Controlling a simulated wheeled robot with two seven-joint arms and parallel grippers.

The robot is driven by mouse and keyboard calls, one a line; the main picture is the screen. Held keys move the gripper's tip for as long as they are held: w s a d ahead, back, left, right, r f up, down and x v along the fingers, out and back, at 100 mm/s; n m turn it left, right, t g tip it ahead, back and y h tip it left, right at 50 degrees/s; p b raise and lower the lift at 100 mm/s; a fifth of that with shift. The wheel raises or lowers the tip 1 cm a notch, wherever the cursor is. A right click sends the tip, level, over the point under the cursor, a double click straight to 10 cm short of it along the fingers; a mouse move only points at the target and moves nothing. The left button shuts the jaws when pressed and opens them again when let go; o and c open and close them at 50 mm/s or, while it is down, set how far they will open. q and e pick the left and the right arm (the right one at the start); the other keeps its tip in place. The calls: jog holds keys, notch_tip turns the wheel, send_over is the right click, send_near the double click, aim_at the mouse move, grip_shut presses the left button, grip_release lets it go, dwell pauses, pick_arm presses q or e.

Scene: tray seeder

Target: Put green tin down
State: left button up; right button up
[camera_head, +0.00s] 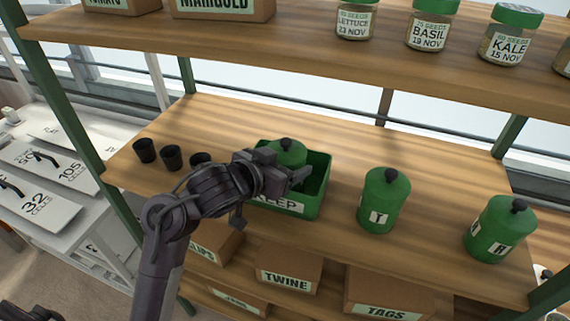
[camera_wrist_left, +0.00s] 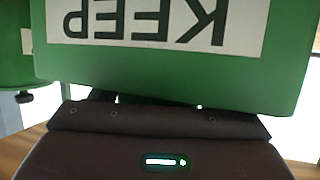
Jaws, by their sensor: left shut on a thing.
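My left gripper (camera_head: 284,167) is shut on a green tin (camera_head: 289,150) with a black knob. The tin is at the left part of the green KEEP box (camera_head: 322,190), partly hidden by the gripper; I cannot tell whether it touches the box floor. The right part of the box looks empty. In the left wrist view the KEEP wall (camera_wrist_left: 170,75) fills the picture upside down, and the held tin is not clear there. A second green tin (camera_head: 384,199) marked T stands right of the box. A third green tin (camera_head: 498,228) stands farther right.
Small black pots (camera_head: 171,157) stand left of my arm on the same wooden shelf (camera_head: 230,115). Seed jars (camera_head: 432,25) line the shelf above. Cardboard boxes (camera_head: 289,278) sit below. Shelf between and behind the tins is clear. A green post (camera_head: 60,105) rises at left.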

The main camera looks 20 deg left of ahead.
pick_arm(q)
jog(key=shift+f, duration=0.2)
jog(key=o, duration=1)
jog(key=shift+c, duration=0.2)
jog(key=shift+o, duration=1.1)
jog(key=shift+r, duration=0.1)
jog(key=shift+r, duration=0.15)
jog(key=shift+s+a+r, duration=0.1)
jog(key=shift+s+r, duration=0.1)
jog(key=shift+s, duration=0.05)
jog(key=p+v, duration=1)
jog(key=v, duration=0.1)
jog(key=shift+s, duration=0.2)
